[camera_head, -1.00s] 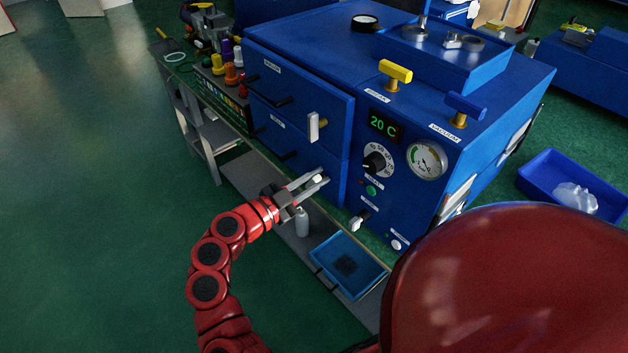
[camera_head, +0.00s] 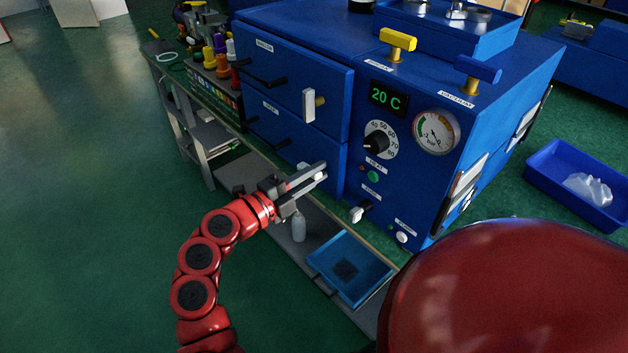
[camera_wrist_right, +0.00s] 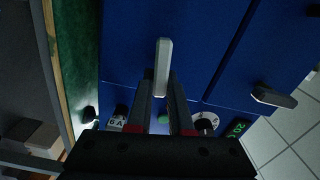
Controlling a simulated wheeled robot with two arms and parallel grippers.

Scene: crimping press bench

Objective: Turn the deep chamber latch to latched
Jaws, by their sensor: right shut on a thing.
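The deep chamber door (camera_head: 275,128) is the lower blue door on the front of the press cabinet. My right gripper (camera_head: 312,174) is at this door's right side, shut on the deep chamber latch (camera_head: 303,168), a small white handle partly hidden by the fingers. In the right wrist view the latch (camera_wrist_right: 162,62) extends beyond my fingertips (camera_wrist_right: 160,88), its length in line with the fingers. The upper door's white latch (camera_head: 308,106) stands upright; in the wrist view this other latch (camera_wrist_right: 272,97) lies roughly crosswise to the held one. My left gripper is not in view.
Right of the doors are a dial (camera_head: 376,143), a gauge (camera_head: 436,132) and yellow (camera_head: 398,41) and blue (camera_head: 477,71) valve handles. Below are a white bottle (camera_head: 298,228) and a blue tray (camera_head: 350,268). Open green floor lies at left.

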